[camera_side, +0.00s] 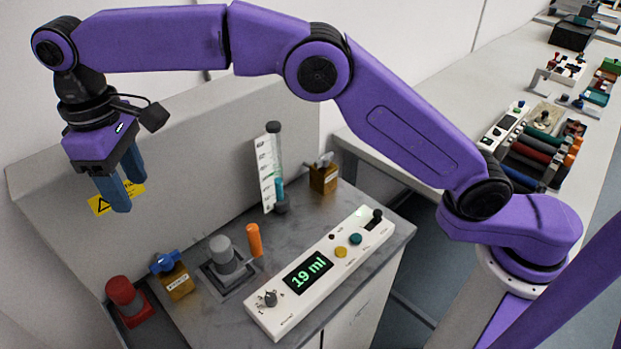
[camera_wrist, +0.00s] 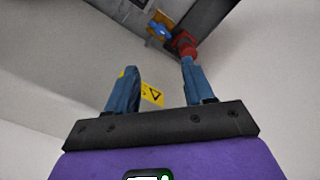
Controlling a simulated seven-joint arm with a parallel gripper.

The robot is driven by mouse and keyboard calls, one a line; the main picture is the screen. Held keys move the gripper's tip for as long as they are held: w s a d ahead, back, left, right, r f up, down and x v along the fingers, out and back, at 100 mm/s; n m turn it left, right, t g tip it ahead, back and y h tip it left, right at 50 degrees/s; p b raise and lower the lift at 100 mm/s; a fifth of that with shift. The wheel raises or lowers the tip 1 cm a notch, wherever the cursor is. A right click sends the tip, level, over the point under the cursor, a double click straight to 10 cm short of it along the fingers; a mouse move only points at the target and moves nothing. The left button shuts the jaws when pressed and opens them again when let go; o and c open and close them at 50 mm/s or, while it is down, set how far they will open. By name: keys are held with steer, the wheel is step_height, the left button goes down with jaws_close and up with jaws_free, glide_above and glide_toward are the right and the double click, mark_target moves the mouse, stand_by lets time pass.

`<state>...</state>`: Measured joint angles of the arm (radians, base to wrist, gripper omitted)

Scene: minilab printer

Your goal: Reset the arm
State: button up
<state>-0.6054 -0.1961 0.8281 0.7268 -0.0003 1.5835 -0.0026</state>
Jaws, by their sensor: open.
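My purple arm stretches across the side view from its base at the right, over the bench, to the upper left. My gripper (camera_side: 125,197) hangs at the left, with its two blue fingers pointing down and apart. Nothing is between them. It is in the air, clear of the bench top and the controls. In the wrist view my gripper (camera_wrist: 158,77) also shows its fingers spread and empty, with the grey panel behind them.
A grey bench (camera_side: 225,325) holds a white panel reading "19 ml" (camera_side: 308,272), a grey knob (camera_side: 222,250), an orange stick (camera_side: 254,240), a blue-handled valve (camera_side: 172,272), a red button (camera_side: 124,295) and a graduated tube (camera_side: 268,172). A yellow warning label (camera_side: 100,204) is on the back wall.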

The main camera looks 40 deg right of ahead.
steer(key=s+d+f+n, duration=0.1)
steer(key=s+d+f, duration=0.1)
steer(key=s+d, duration=0.7)
steer(key=s+d+f+n, duration=0.1)
steer(key=s+d+f, duration=0.1)
steer(key=s+d, duration=0.8)
steer(key=s+d+f+n, duration=0.1)
steer(key=s+d, duration=0.9)
steer(key=d, duration=0.9)
steer(key=shift+s+d+f, duration=0.15)
steer(key=shift+s+f, duration=0.1)
steer(key=shift+f, duration=0.15)
